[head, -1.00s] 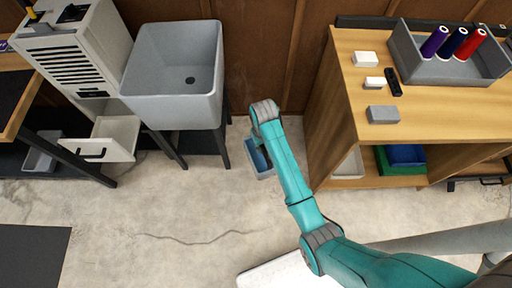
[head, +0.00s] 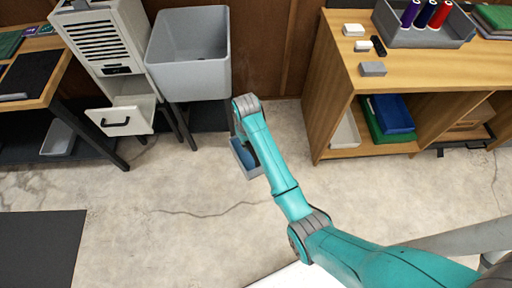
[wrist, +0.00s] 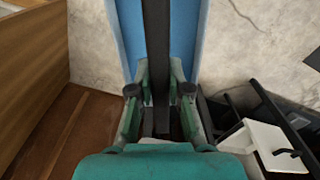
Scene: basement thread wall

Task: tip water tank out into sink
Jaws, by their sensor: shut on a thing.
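The water tank (head: 238,150) is a small grey open box with blue inside. In the head view it hangs low over the floor, to the right of the sink and apart from it. My gripper (head: 246,143) is at its top, largely hidden by my teal arm. In the wrist view my gripper (wrist: 161,104) is shut on the dark bar across the tank, whose blue inside (wrist: 130,32) shows on both sides. The sink (head: 188,76) is a deep grey basin on dark legs by the wall. Its drain is not visible now.
A white dehumidifier (head: 103,43) with an open drawer (head: 122,117) stands left of the sink. A wooden bench (head: 335,95) with thread spools (head: 425,14) stands to the right. A black mat (head: 40,250) lies front left. The concrete floor between is clear.

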